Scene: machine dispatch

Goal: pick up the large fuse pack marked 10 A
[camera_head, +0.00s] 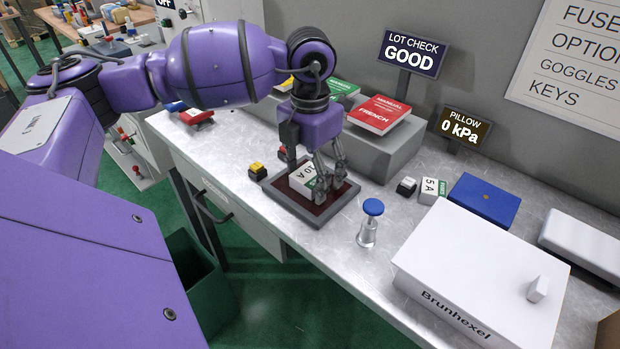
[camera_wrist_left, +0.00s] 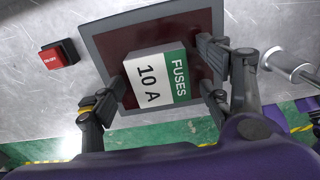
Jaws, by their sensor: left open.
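The large fuse pack marked 10 A (camera_head: 302,179) is a white block with a green end. It lies on a dark red tray with a grey rim (camera_head: 350,194). In the left wrist view, the pack (camera_wrist_left: 148,82) shows "FUSES" and "10 A" on its upper face. My left gripper (camera_head: 324,183) is pointed down over the tray. In the left wrist view, the open left gripper (camera_wrist_left: 162,84) has fingers on both sides of the pack; whether they touch it I cannot tell. My right gripper is not in view.
A blue-topped plunger (camera_head: 372,208) stands right of the tray. A smaller 5 A pack (camera_head: 430,189), a blue box (camera_head: 484,200) and a white Brunhexel box (camera_head: 470,265) lie further right. Manuals (camera_head: 380,114) rest on a grey block behind. A red switch (camera_wrist_left: 59,54) is beside the tray.

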